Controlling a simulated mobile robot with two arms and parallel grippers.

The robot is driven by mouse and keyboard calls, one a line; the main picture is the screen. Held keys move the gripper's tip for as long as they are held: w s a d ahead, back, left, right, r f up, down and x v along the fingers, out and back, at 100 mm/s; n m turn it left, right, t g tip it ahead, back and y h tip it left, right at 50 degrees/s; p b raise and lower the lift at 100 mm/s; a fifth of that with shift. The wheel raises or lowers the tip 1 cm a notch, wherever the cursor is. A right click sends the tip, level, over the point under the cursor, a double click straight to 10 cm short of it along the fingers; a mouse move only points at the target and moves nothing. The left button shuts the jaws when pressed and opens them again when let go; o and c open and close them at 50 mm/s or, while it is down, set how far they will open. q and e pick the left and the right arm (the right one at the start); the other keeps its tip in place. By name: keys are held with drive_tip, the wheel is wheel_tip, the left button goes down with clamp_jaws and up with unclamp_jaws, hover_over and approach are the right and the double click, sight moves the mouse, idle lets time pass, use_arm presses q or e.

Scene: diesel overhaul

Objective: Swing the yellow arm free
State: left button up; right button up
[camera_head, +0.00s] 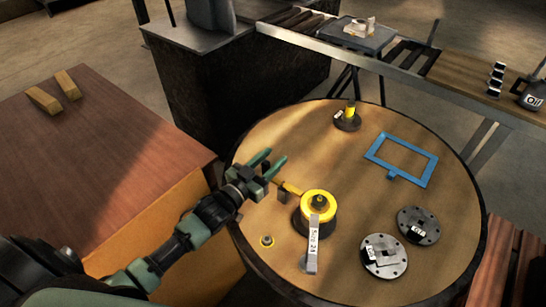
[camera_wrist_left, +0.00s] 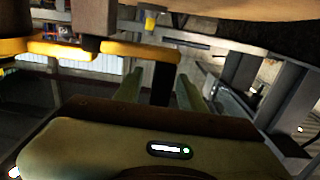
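The yellow arm (camera_head: 291,188) sticks out to the upper left from a yellow-topped round fixture (camera_head: 318,205) on the round table. In the left wrist view the yellow arm (camera_wrist_left: 122,49) crosses the upper left. A dark block (camera_head: 283,196) sits at the arm near its outer end. My left gripper (camera_head: 269,163) is just beyond the arm's outer end, its two green fingers apart. The left wrist view shows the gripper (camera_wrist_left: 158,92) open, with no held thing visible between the fingers. Whether a finger touches the arm cannot be told. My right gripper is not in view.
A silver labelled bar (camera_head: 313,245) hangs over the fixture's front. A brown bench (camera_head: 110,150) stands left.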

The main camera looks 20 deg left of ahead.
use_arm(q)
drive_tip(key=shift+w+d, duration=0.1)
drive_tip(key=shift+w, duration=0.15)
clamp_jaws()
idle(1.4)
